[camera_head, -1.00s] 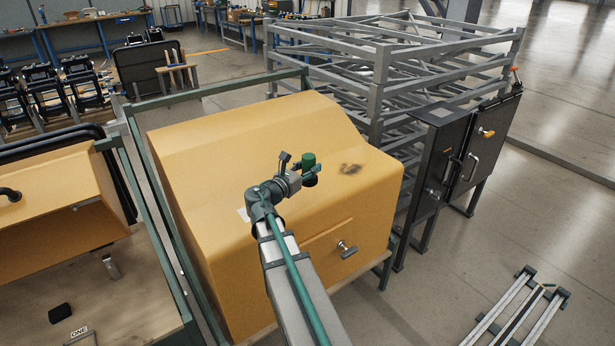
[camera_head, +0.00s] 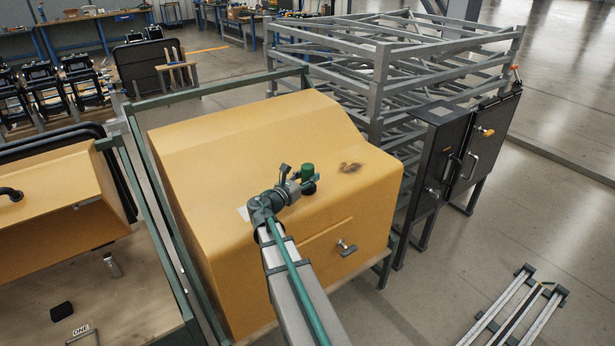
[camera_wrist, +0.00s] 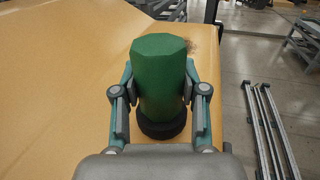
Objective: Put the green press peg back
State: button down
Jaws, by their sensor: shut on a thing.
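The green press peg (camera_head: 307,171) is at the top of the yellow housing (camera_head: 240,150), near its front right part. In the wrist view the peg (camera_wrist: 159,75) stands upright between the two fingers, with a dark round ring or base (camera_wrist: 163,125) around its lower end on the yellow surface. My gripper (camera_head: 303,180) is shut on the peg, and in the wrist view my gripper (camera_wrist: 160,98) has one finger against each side. Whether the peg sits inside the dark ring or on top of it I cannot tell.
A dark smudge (camera_head: 350,167) marks the housing behind the peg. A black cabinet (camera_head: 455,160) and grey racks (camera_head: 390,80) stand to the right. A wooden bench (camera_head: 135,290) is at the left.

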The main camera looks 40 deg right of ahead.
jog(key=shift+f, duration=0.15)
jog(key=c, duration=0.6)
grip_release()
